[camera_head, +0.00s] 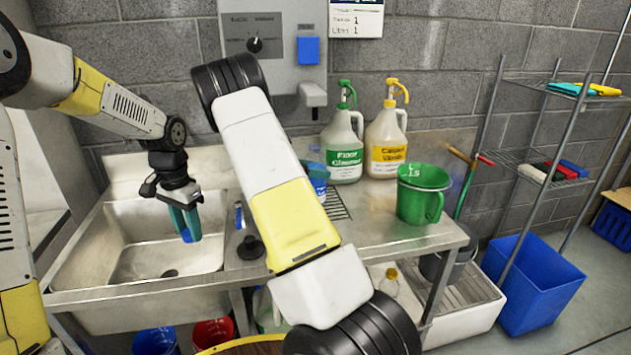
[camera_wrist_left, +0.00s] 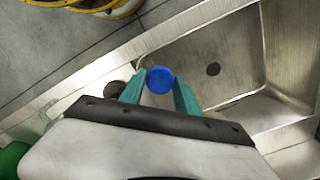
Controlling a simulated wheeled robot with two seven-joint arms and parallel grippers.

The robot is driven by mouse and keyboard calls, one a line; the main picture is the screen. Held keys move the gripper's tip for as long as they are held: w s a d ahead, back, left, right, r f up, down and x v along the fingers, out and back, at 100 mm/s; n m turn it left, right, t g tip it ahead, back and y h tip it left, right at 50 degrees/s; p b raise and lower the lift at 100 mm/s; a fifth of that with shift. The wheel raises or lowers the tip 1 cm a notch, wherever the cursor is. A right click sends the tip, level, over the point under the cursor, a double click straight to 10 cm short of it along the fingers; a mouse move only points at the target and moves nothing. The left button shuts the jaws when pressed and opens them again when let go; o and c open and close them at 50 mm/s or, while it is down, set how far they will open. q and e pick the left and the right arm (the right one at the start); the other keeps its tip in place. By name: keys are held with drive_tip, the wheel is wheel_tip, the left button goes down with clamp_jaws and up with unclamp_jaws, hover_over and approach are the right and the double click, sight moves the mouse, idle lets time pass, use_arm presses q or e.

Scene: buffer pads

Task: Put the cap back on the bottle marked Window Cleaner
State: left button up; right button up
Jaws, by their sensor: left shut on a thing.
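My left gripper (camera_head: 186,226) hangs over the sink with its teal fingers pointing down. It is shut on a blue cap, which shows clearly between the fingertips in the left wrist view (camera_wrist_left: 159,80). My right arm crosses the middle of the head view, and its gripper is not in view. A blue-labelled container (camera_head: 318,183) stands on the counter behind that arm and is partly hidden. No Window Cleaner lettering can be read, so I cannot tell whether it is that bottle. A small blue and white thing (camera_head: 239,215) shows left of the arm.
A green Floor Cleaner jug (camera_head: 343,150) and a yellow-labelled jug (camera_head: 386,140) stand at the back of the counter. A green bucket (camera_head: 421,196) stands near its right end. The sink (camera_head: 110,268) is empty below my left gripper. A wire shelf (camera_head: 540,85) stands at the right.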

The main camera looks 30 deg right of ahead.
clamp_jaws()
drive_tip(key=shift+r, duration=0.2)
